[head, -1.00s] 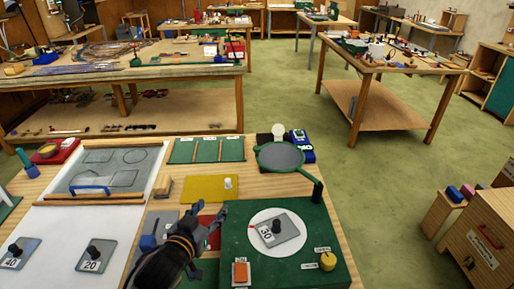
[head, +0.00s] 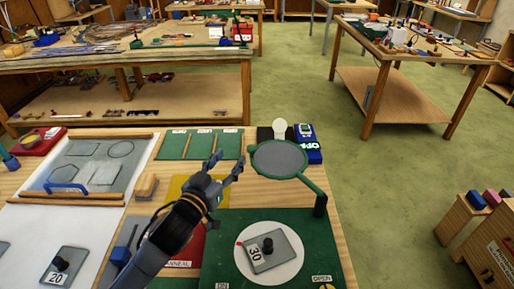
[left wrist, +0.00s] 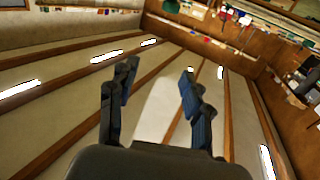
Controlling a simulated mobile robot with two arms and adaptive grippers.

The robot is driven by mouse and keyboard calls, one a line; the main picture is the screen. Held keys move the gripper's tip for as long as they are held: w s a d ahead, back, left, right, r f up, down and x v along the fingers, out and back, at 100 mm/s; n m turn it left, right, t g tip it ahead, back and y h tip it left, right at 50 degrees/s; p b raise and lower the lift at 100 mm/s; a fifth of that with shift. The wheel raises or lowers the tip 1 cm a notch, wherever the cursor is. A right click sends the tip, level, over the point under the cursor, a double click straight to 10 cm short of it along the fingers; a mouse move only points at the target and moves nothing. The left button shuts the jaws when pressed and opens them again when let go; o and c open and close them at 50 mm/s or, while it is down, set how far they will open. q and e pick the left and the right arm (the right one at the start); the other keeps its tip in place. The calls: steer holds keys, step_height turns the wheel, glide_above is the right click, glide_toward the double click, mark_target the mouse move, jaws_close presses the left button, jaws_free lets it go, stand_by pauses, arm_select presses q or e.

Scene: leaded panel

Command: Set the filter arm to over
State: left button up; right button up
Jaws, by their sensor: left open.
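The filter arm is a green bar with a round grey filter (head: 279,158) in a green ring, pivoting on a dark green post (head: 320,205) at the right corner of the green base (head: 225,230). The ring is at the upper left of the post, away from the white disc (head: 291,252), beside a white bulb. A grey tile marked 30 (head: 262,252) with a black knob lies on the disc. My left gripper (head: 225,164) is open and empty, just left of the ring and apart from it. The left wrist view shows its open fingers (left wrist: 158,90) against the ceiling. My right gripper is not seen.
A blue device (head: 306,143) and the bulb (head: 280,127) stand behind the ring. Green panels (head: 200,145) lie behind my gripper. A yellow sheet (head: 184,188) and a red piece lie under my arm. Tile 20 (head: 62,266) lies at the left.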

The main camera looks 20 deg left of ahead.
arm_select(q)
steer(key=b, duration=0.5)
glide_toward(249, 150)
steer(key=s, duration=0.3)
steer(key=w+p, duration=0.1)
steer(key=w, duration=0.3)
steer(key=w+d+p, duration=0.1)
steer(key=w, duration=0.4)
steer(key=w+p, duration=0.1)
steer(key=w, duration=0.4)
steer(key=shift+w+d, duration=0.15)
steer(key=shift+d, duration=0.2)
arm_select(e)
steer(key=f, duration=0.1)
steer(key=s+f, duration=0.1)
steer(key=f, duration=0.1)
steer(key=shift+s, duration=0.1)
arm_select(q)
jaws_close()
